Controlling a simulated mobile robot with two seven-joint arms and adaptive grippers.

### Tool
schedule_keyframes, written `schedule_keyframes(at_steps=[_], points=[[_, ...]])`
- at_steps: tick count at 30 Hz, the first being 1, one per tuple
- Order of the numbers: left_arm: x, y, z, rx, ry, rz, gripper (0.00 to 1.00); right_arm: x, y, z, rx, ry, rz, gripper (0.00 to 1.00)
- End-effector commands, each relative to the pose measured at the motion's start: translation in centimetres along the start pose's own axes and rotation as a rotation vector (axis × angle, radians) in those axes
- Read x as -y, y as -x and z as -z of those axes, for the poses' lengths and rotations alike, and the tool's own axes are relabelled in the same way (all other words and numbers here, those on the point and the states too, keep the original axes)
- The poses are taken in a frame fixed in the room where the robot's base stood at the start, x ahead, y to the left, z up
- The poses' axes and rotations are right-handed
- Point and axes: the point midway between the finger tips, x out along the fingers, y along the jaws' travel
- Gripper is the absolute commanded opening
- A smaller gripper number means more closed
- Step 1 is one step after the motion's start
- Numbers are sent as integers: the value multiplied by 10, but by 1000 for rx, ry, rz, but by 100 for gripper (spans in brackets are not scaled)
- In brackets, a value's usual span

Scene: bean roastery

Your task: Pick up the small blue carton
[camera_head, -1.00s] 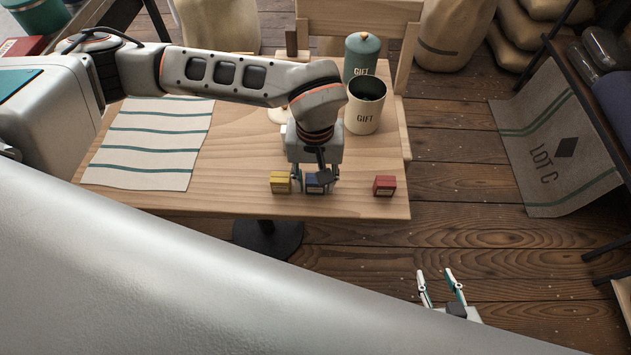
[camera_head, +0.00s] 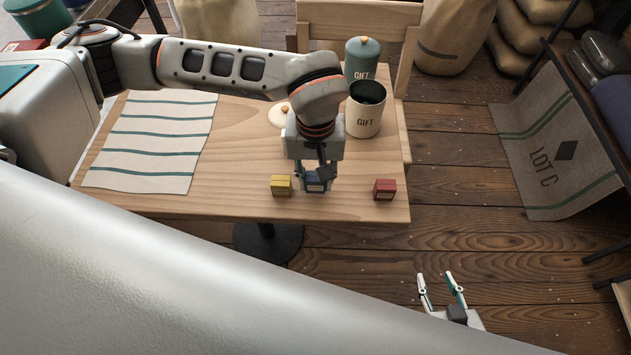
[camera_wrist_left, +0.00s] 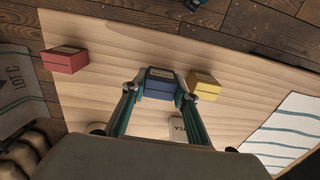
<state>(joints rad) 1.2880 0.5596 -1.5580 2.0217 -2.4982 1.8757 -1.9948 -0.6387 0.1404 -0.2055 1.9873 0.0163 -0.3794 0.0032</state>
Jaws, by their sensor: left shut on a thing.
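The small blue carton (camera_head: 315,184) is between the fingers of my left gripper (camera_head: 317,180), near the table's front edge. In the left wrist view the blue carton (camera_wrist_left: 160,84) sits between the two teal-lined fingertips, which close on its sides. The head view partly hides the carton behind the gripper, and I cannot tell whether it is clear of the table. My right gripper (camera_head: 441,284) is open and empty, low over the floor at the bottom right.
A yellow carton (camera_head: 281,185) stands just left of the blue one, and a red carton (camera_head: 384,189) stands to the right. An open cream GIFT canister (camera_head: 366,113) and a lidded green canister (camera_head: 362,62) stand behind. A striped cloth (camera_head: 152,143) covers the table's left.

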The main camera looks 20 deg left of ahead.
Motion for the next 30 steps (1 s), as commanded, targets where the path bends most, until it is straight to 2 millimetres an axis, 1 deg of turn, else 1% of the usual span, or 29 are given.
schedule_keyframes(at_steps=[1,5,9,15,18,22,25,30], points=[[0,13,2,-7,-2,-2,10,0,1,2,-1,-1,0,38],[-1,49,2,-10,-1,-3,10,0,2,3,-2,-3,1,38],[-1,90,2,-9,-1,-3,10,1,2,6,-5,-6,2,38],[0,138,1,-7,0,-2,10,2,4,7,-5,-10,5,38],[0,155,0,-5,-1,-2,10,3,5,6,-3,-10,6,38],[0,170,0,-3,0,0,10,3,5,5,-1,-11,7,38],[0,176,0,-2,0,0,10,3,5,5,-1,-12,7,38],[0,178,-1,0,-1,0,10,3,5,5,0,-12,7,38]])
